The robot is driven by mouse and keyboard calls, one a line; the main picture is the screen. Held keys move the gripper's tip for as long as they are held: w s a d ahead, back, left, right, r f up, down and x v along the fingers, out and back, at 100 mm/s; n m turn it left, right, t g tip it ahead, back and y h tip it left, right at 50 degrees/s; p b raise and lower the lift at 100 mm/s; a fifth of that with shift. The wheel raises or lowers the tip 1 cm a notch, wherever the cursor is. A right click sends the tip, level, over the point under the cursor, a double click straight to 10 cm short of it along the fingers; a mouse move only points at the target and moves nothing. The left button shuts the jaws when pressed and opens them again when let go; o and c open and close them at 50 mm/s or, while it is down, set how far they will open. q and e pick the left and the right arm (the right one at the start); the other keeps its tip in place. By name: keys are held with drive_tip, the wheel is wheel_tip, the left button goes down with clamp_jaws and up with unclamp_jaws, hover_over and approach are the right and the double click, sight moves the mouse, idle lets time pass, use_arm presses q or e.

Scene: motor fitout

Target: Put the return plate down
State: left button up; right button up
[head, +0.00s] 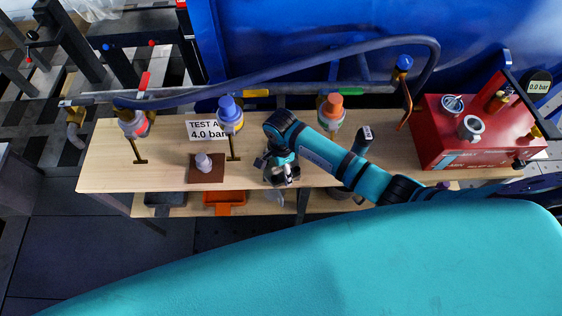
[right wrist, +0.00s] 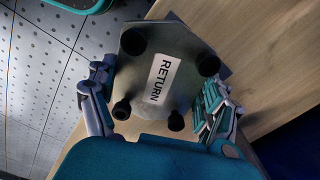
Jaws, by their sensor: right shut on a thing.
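The return plate (right wrist: 185,60) is a grey plate with black round knobs near its corners and a white label reading RETURN. It fills the middle of the right wrist view. My right gripper (right wrist: 156,108) is shut on it, with one finger at each side. In the head view my right gripper (head: 279,168) is over the front of the wooden bench (head: 110,165), and the arm mostly hides the plate. I cannot tell whether the plate touches the bench. My left gripper is not in view.
A brown mat (head: 216,180) with a grey knob-like part (head: 203,162) lies left of the gripper. Valves with blue (head: 230,108) and orange (head: 333,104) caps stand behind. A red unit (head: 470,145) stands at the right. Trays, one orange (head: 224,198), sit below the bench.

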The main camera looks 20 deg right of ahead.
sight(281, 168)
drive_tip(key=shift+w+r, duration=0.1)
drive_tip(key=o, duration=1.2)
drive_tip(key=shift+c, duration=0.2)
drive_tip(key=shift+o, duration=1.4)
use_arm(q)
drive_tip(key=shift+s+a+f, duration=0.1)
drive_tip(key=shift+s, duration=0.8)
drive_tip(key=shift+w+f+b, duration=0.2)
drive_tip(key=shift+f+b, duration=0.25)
drive_tip(key=shift+b, duration=0.05)
use_arm(e)
wheel_tip(281, 168, up, 12)
